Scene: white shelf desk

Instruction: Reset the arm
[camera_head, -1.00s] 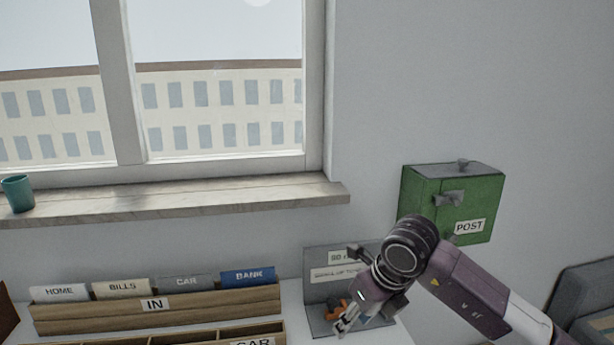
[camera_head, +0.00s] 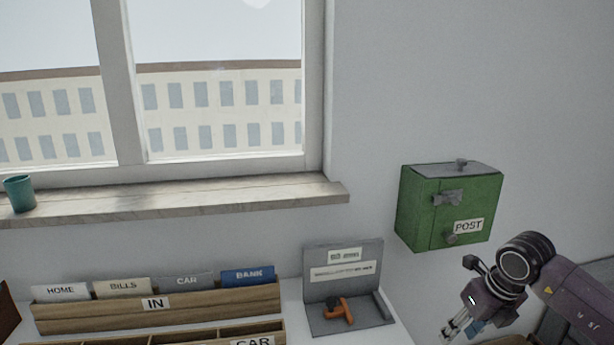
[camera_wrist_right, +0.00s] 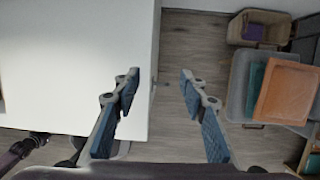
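My right gripper (camera_head: 462,328) is at the lower right in the head view, to the right of the white desk and below the green post box. In the right wrist view its two blue-padded fingers (camera_wrist_right: 157,90) are spread apart with nothing between them. It points down past the edge of the desk (camera_wrist_right: 80,75) over the floor. My left gripper is not in the head view.
A green POST box (camera_head: 415,205) hangs on the wall. A grey stand (camera_head: 318,290) holds an orange-handled tool (camera_head: 340,311). A wooden IN file rack (camera_head: 215,298) stands left.

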